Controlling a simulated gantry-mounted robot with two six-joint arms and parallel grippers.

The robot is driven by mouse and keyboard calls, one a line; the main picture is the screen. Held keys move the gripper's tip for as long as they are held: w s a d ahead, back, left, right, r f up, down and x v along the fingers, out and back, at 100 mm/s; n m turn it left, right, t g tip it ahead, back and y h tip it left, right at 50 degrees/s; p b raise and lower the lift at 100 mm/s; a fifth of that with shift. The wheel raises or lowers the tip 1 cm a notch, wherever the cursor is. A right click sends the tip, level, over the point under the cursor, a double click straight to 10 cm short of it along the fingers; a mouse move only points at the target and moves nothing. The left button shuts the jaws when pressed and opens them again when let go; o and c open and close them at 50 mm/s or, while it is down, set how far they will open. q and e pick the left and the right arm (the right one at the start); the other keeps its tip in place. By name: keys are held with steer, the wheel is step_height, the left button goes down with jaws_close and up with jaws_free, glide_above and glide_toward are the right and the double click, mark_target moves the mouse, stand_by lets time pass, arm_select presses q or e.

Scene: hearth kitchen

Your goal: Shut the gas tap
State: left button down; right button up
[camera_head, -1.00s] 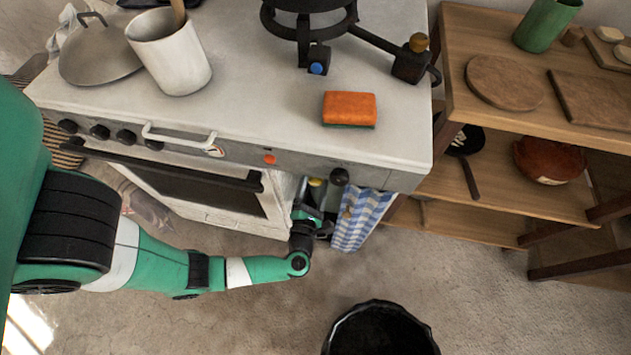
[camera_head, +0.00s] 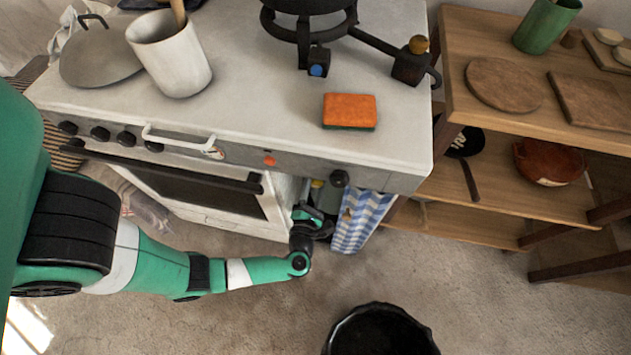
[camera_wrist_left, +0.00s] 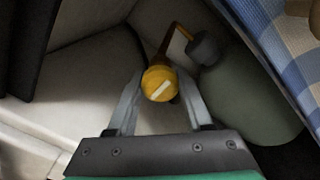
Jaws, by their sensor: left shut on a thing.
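The gas tap is a round yellow knob (camera_wrist_left: 160,84) with a pale slanted line on its face, on a brownish pipe. In the left wrist view my left gripper (camera_wrist_left: 159,92) has one finger on each side of the knob and is shut on it. In the head view my left gripper (camera_head: 312,211) reaches into the opening below the stove's right part and hides most of the tap area. A grey-green rounded gas bottle (camera_wrist_left: 250,98) with a dark fitting stands right of the tap. My right gripper is not in view.
A blue-and-white checked towel (camera_head: 360,222) hangs just right of my left gripper. The oven door (camera_head: 190,190) is on its left. A black bin (camera_head: 380,330) stands on the floor in front. An orange sponge (camera_head: 349,110) lies on the stove top.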

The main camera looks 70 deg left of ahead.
arm_select(q)
steer(key=m+p, duration=0.2)
steer(key=m, duration=0.2)
steer(key=shift+r, duration=0.1)
steer(key=m+p, duration=0.2)
steer(key=m, duration=0.2)
steer(key=m+p, duration=0.2)
steer(key=m, duration=0.3)
steer(key=m+p, duration=0.1)
steer(key=m, duration=0.3)
steer(key=shift+m, duration=0.4)
stand_by(0.4)
steer(key=shift+c, duration=1.5)
jaws_free()
